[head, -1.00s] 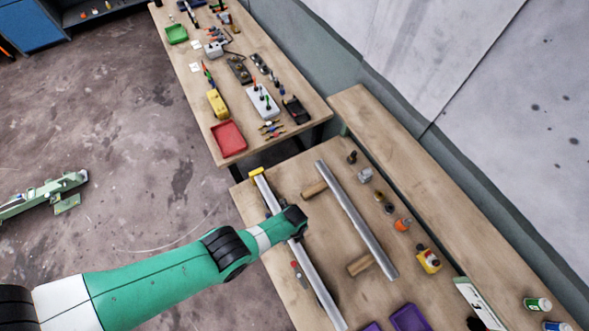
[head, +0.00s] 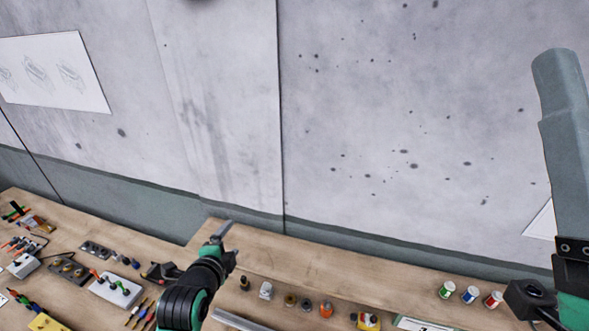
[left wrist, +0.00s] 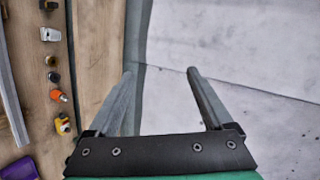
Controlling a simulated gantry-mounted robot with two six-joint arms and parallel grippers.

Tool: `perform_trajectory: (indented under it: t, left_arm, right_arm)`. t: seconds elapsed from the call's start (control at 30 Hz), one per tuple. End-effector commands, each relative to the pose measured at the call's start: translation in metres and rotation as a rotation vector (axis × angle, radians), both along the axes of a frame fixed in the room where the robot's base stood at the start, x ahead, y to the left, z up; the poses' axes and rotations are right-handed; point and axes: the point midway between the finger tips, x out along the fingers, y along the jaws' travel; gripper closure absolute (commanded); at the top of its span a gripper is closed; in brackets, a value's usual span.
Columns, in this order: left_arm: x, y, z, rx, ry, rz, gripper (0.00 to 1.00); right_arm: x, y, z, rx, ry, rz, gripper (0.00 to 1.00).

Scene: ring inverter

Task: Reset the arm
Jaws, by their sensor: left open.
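My left gripper (head: 222,232) is at the lower middle of the head view, over the workbench near the wall, with its arm rising from the bottom edge. The left wrist view shows its two grey fingers (left wrist: 160,74) spread apart with nothing between them. The fingers point toward the bare wall. Part of my right gripper (head: 562,110) stands close to the camera at the right edge of the head view. One grey finger points upward from a black bracket, and the rest is cut off, so its opening is unclear.
The wooden bench (head: 280,250) runs along a grey wall (head: 380,120). An orange-topped part (head: 326,309), a yellow part (head: 368,321) and several small jars (head: 470,294) stand along it. A metal rail (head: 240,321) shows at the bottom. A paper sheet (head: 55,72) hangs on the wall.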

Motion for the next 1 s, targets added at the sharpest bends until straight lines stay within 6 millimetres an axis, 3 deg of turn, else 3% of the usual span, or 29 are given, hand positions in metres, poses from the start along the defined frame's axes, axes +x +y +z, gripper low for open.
perform_trajectory:
  t: [0.03, 0.1, 0.17, 0.2, 0.27, 0.4, 0.5, 0.6, 0.63, 0.8, 1.0]
  left_arm:
    - [0.002, 0.002, 0.048, -0.059, -0.104, 0.023, 0.15]
    - [-0.004, 0.004, 0.11, -0.154, -0.24, 0.05, 0.15]
    - [-0.015, 0.006, 0.163, -0.247, -0.357, 0.064, 0.15]
    - [-0.026, 0.007, 0.197, -0.313, -0.434, 0.069, 0.15]
    - [-0.048, 0.009, 0.246, -0.42, -0.548, 0.066, 0.15]
    - [-0.121, 0.014, 0.347, -0.707, -0.801, 0.01, 0.15]
    - [-0.187, 0.017, 0.402, -0.951, -0.953, -0.085, 0.15]
    - [-0.248, 0.019, 0.433, -1.225, -1.031, -0.212, 0.15]
    - [-0.256, 0.019, 0.437, -1.3, -1.027, -0.241, 0.15]
    - [-0.256, 0.019, 0.437, -1.535, -0.942, -0.291, 0.15]
    - [-0.256, 0.019, 0.437, -1.557, -0.933, -0.294, 0.15]
  right_arm:
    - [0.0, 0.0, 0.0, 0.0, 0.0, 0.0, 0.2]
    - [0.0, 0.0, 0.0, 0.0, 0.0, 0.0, 0.2]
    - [0.0, 0.0, 0.0, 0.0, 0.0, 0.0, 0.2]
    - [0.0, 0.0, 0.0, 0.0, 0.0, 0.0, 0.2]
    - [0.0, 0.0, 0.0, 0.0, 0.0, 0.0, 0.2]
    - [0.0, 0.0, 0.0, 0.0, 0.0, 0.0, 0.2]
    - [0.0, 0.0, 0.0, 0.0, 0.0, 0.0, 0.2]
    - [0.0, 0.0, 0.0, 0.0, 0.0, 0.0, 0.2]
    - [0.0, 0.0, 0.0, 0.0, 0.0, 0.0, 0.2]
    - [0.0, 0.0, 0.0, 0.0, 0.0, 0.0, 0.2]
    - [0.0, 0.0, 0.0, 0.0, 0.0, 0.0, 0.2]
